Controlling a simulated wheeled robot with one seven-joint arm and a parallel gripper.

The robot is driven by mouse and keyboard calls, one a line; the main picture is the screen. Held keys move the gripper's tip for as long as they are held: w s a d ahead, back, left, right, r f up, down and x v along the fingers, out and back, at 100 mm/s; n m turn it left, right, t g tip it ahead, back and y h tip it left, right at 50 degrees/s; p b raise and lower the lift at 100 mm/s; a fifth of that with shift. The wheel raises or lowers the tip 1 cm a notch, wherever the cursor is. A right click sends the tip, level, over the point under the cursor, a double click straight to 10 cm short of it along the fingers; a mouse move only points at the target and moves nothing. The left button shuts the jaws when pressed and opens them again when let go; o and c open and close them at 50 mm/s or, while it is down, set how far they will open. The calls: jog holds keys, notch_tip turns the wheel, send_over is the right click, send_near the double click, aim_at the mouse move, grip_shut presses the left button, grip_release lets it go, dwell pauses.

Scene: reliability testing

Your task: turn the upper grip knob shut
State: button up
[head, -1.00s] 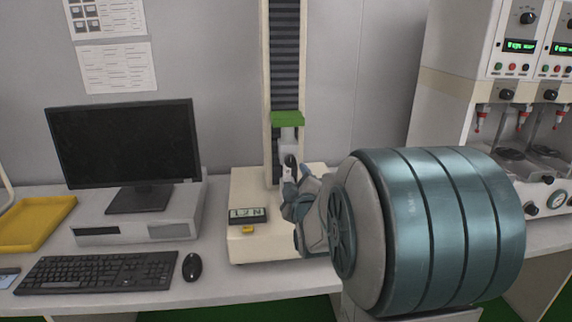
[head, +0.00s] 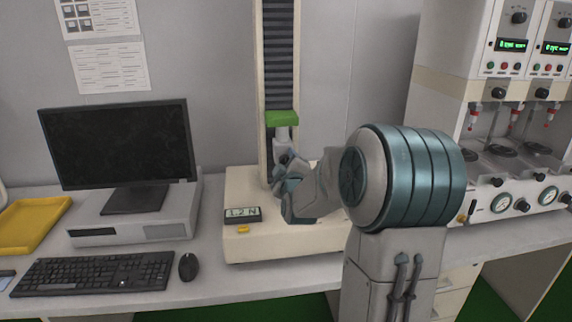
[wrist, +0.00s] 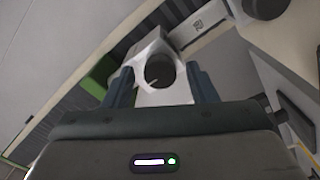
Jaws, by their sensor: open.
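The upper grip (head: 285,141) is a pale block hanging below the green crosshead (head: 282,118) of the test stand. Its dark round knob (wrist: 159,71) with a light mark on its face shows in the wrist view, in front of the white grip body. My gripper (wrist: 160,80) is open, with one blue-grey finger on either side of the knob and visible gaps between. In the head view my gripper (head: 284,174) is at the upper grip and covers its lower part; the knob shows only as a small dark patch there. Contact cannot be told.
The stand's base with a display (head: 242,214) is below my gripper. A monitor (head: 118,140), keyboard (head: 95,272) and mouse (head: 188,266) are to the left, with a yellow tray (head: 35,222). Another machine with dials (head: 500,202) stands at right.

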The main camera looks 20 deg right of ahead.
jog(key=c, duration=1)
jog(key=shift+f+b, duration=0.1)
jog(key=shift+b, duration=0.3)
jog(key=shift+o, duration=0.2)
jog(key=m+b, duration=0.4)
jog(key=shift+f, duration=0.15)
jog(key=m+b, duration=0.7)
jog(key=m, duration=0.2)
jog(key=shift+m, duration=0.4)
jog(key=m+b, duration=0.1)
jog(key=m, duration=0.2)
jog(key=shift+d+m+b, duration=0.1)
jog(key=shift+m+b, duration=0.25)
jog(key=shift+m, duration=0.05)
jog(key=m, duration=0.6)
jog(key=shift+r+b, duration=0.2)
jog(key=shift+b, duration=0.2)
jog(key=shift+m, duration=0.3)
